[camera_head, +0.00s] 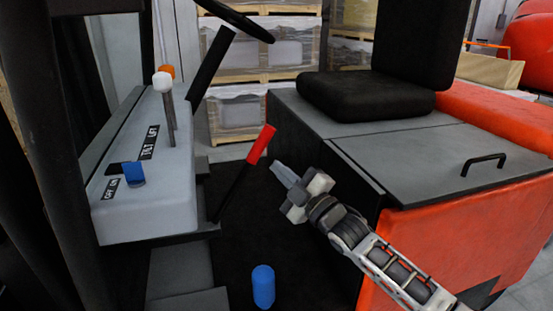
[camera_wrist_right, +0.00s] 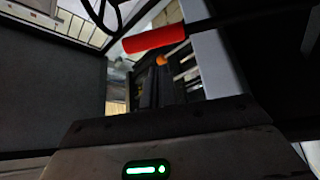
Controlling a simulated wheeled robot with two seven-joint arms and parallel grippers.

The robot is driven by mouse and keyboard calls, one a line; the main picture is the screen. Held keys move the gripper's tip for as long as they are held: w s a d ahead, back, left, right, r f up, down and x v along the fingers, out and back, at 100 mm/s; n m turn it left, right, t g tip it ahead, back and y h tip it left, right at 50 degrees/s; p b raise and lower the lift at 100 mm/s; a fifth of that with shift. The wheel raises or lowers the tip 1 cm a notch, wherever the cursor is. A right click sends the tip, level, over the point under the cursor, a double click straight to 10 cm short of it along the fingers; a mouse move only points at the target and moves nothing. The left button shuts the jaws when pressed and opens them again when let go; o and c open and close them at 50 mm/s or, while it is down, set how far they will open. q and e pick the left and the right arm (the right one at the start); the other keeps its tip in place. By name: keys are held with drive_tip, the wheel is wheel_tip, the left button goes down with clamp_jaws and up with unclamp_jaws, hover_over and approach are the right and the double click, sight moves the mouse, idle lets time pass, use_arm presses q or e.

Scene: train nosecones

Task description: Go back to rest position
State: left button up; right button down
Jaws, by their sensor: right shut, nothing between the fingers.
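My right gripper (camera_head: 284,175) reaches in from the lower right in the head view. Its fingers are shut with nothing between them. It hangs over the dark floor of the vehicle, just right of a red-handled lever (camera_head: 261,145), and looks apart from it. In the right wrist view, the shut fingers (camera_wrist_right: 160,85) point up the middle, with the red handle (camera_wrist_right: 155,39) beyond and above them. My left gripper is not in view.
A grey console (camera_head: 145,205) with a white-knobbed lever (camera_head: 163,84) and a blue switch (camera_head: 133,173) stands at left. A blue cylinder (camera_head: 263,286) stands on the floor. A black seat (camera_head: 365,96) sits on the grey-topped orange body (camera_head: 460,240) at right. A steering wheel (camera_head: 238,18) is above.

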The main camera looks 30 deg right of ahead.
drive_tip(key=shift+v, duration=1)
drive_tip(key=shift+s+a, duration=0.1)
drive_tip(key=shift+a, duration=0.05)
drive_tip(key=s+a+f+m+g+h, duration=0.1)
drive_tip(key=s+a+f+m+g, duration=0.25)
drive_tip(key=s+f, duration=0.35)
drive_tip(key=s+a+f+m+g, duration=0.25)
drive_tip(key=s+a+f, duration=0.2)
drive_tip(key=f, duration=0.45)
drive_tip(key=s+a+f+m+g, duration=0.2)
drive_tip(key=s+a+f+m, duration=0.1)
drive_tip(key=s, duration=0.4)
drive_tip(key=s+a+f+m+g+h+p, duration=0.1)
drive_tip(key=s+a+f+m, duration=0.2)
drive_tip(key=s, duration=0.4)
drive_tip(key=shift+f+m+g, duration=0.4)
drive_tip(key=shift+f+m, duration=0.1)
drive_tip(key=shift+f, duration=0.05)
drive_tip(key=shift+a, duration=0.1)
